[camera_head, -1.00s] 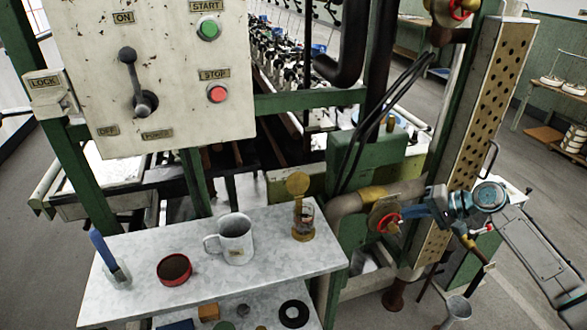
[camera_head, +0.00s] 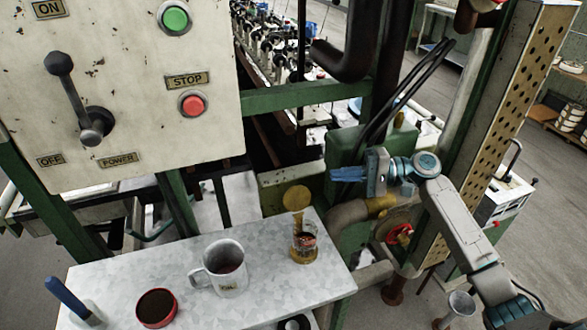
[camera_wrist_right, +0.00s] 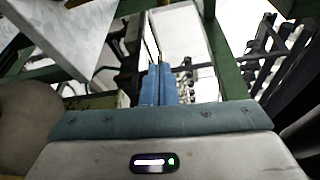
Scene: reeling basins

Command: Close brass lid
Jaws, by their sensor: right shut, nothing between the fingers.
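The brass lid (camera_head: 296,198) is a round disc standing open, upright at the back of a small glass and brass jar (camera_head: 304,243) on the marble shelf. My right gripper (camera_head: 332,173) is shut and empty. In the head view it appears to the right of the lid and slightly higher, apart from it, with its blue fingers pointing left. Its blue fingers also show in the right wrist view (camera_wrist_right: 158,86), where I cannot make out the lid. My left gripper is not in view.
The marble shelf (camera_head: 262,272) also holds a grey mug (camera_head: 225,275), a red tin (camera_head: 156,308) and a blue-handled tool (camera_head: 72,300). A control panel (camera_head: 140,130) hangs above its left part. Green posts, black cables and a pipe (camera_head: 347,215) stand close on the right.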

